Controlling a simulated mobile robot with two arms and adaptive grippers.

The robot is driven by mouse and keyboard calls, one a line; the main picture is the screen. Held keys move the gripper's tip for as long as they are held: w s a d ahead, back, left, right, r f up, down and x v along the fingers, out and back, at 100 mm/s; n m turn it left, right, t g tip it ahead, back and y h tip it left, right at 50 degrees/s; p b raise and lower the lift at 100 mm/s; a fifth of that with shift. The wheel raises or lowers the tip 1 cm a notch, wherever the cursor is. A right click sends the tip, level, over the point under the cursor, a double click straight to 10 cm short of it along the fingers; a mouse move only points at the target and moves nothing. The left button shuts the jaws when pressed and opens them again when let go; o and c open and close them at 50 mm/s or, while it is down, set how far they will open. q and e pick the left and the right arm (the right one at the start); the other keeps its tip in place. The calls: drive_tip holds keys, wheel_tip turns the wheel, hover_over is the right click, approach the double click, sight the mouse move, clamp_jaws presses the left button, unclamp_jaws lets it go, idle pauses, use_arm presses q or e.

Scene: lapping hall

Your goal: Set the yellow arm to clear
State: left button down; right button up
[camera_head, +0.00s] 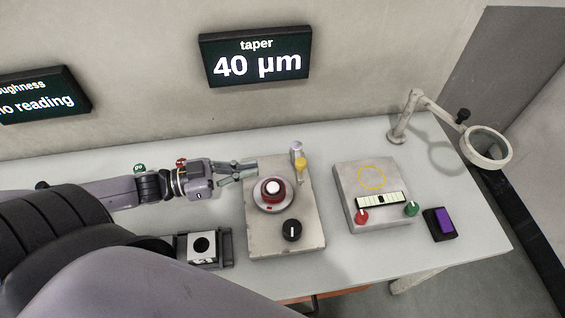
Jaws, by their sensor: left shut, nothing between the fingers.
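The yellow arm (300,163) is a short yellow piece beside a grey post (296,148) at the back right of a grey machine block (310,213). Which way it is set is too small to tell. In front of it on the block is a round plate with a red ring and a white-topped knob (273,189). A black dial (291,230) with a white mark sits at the block's front. My left gripper (254,171) is shut and empty, over the block's back left edge, apart from the yellow arm and to its left.
A second block (348,182) with red and green knobs stands to the right, near a purple button (445,219). A magnifier lamp (488,146) stands at the back right. A wall screen (256,55) reads "taper 40 µm".

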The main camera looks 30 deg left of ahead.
use_arm(q)
drive_tip(key=x, duration=0.7)
drive_tip(key=shift+r, duration=0.15)
drive_tip(key=shift+w+d+p, duration=0.3)
drive_tip(key=shift+w+d, duration=0.15)
drive_tip(key=shift+d, duration=0.05)
use_arm(e)
drive_tip(key=shift+w+a+r, duration=0.35)
drive_tip(key=shift+w+a, duration=0.25)
drive_tip(key=shift+d, duration=0.15)
